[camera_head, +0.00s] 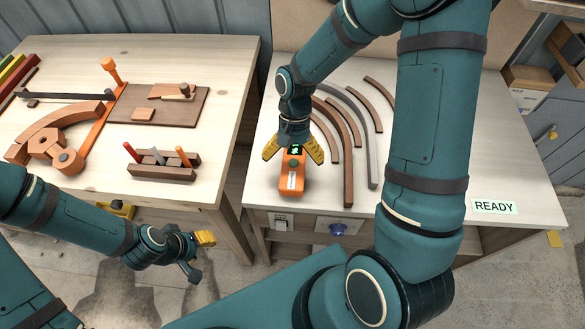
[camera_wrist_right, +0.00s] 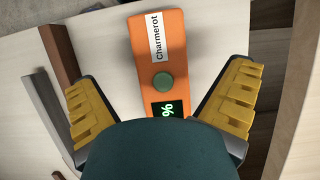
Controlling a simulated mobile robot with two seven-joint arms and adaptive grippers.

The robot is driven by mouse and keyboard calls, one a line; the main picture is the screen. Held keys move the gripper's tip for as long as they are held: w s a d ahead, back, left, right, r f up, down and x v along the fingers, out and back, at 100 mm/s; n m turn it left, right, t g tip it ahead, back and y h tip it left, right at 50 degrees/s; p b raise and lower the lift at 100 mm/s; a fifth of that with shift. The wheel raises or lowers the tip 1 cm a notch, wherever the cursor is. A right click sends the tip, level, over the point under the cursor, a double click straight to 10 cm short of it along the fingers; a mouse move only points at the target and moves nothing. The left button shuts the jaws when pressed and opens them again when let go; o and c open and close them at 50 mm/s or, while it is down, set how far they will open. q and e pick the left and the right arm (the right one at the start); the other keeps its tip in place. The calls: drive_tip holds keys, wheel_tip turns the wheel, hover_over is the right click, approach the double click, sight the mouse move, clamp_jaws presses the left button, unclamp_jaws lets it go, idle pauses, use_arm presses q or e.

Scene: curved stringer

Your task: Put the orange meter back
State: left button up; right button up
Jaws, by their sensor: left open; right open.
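The orange meter (camera_head: 291,181) lies on the right-hand table near its front left edge, with a lit green display and a white label. In the right wrist view the meter (camera_wrist_right: 160,60) shows its label "Charmerot", a round green button and part of the display. My right gripper (camera_head: 294,153) is open over the display end of the meter, its yellow fingers apart on either side. In the wrist view the fingers (camera_wrist_right: 165,105) stand clear of the meter's sides. My left gripper (camera_head: 200,255) is open and empty, low in front of the left table.
Curved brown and grey strips (camera_head: 347,150) lie right of the meter. A "READY" card (camera_head: 493,207) lies at the right front. The left table holds a tool rack (camera_head: 163,172), a board (camera_head: 190,112) and wooden pieces. A gap separates the tables.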

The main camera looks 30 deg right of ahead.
sight(294, 159)
use_arm(q)
drive_tip(key=shift+w+r+p, duration=0.15)
drive_tip(key=shift+r+p, duration=0.45)
drive_tip(key=shift+r, duration=0.15)
use_arm(e)
drive_tip(key=v, duration=0.7)
